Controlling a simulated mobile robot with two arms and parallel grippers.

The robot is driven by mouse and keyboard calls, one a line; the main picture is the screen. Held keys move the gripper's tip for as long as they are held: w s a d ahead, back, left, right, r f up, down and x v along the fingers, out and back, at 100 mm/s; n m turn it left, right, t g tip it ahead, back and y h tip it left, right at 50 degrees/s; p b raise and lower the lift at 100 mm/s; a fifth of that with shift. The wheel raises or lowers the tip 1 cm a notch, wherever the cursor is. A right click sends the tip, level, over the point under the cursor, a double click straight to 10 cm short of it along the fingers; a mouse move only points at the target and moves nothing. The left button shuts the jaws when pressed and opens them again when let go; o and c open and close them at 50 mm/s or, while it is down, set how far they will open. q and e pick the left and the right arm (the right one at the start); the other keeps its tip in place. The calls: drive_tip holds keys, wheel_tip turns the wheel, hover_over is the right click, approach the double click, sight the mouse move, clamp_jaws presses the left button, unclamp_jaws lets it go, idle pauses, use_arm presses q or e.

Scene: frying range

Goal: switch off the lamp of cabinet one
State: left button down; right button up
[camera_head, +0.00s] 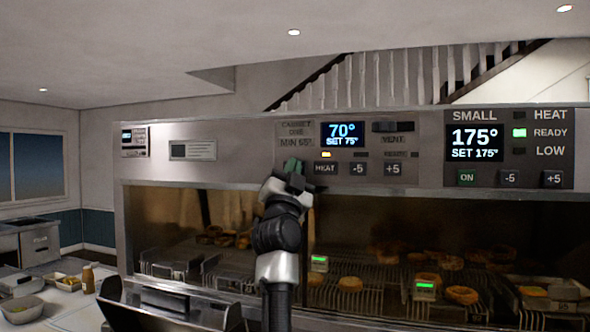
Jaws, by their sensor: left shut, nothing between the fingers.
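The panel marked CABINET ONE (296,130) is on the metal front of the heated cabinet. Its display (342,134) reads 70° and SET 75°, with a small amber light (326,154) below it. My left gripper (291,177) is shut, with its tips at the lower left of this panel. A green switch (292,165) shows right at its tips; I cannot tell whether they touch it. The gripper partly hides the switch's lower side. Beside it are the HEAT (326,168), -5 and +5 buttons. My right gripper is not in view.
A second panel marked SMALL (475,116) with a 175° display is at the right. Below the panels, the glass-fronted cabinet (360,215) holds food on racks. A white counter (75,300) with bowls and a bottle is at the lower left.

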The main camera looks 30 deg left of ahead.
use_arm(q)
drive_tip(key=shift+s, duration=0.2)
drive_tip(key=shift+s+d+b, duration=0.25)
drive_tip(key=shift+s, duration=0.7)
drive_tip(key=shift+s+d+b, duration=0.2)
drive_tip(key=shift+s+d, duration=0.05)
drive_tip(key=shift+s, duration=0.75)
drive_tip(key=shift+s+d+b, duration=0.25)
drive_tip(key=shift+s, duration=0.7)
drive_tip(key=shift+f, duration=0.15)
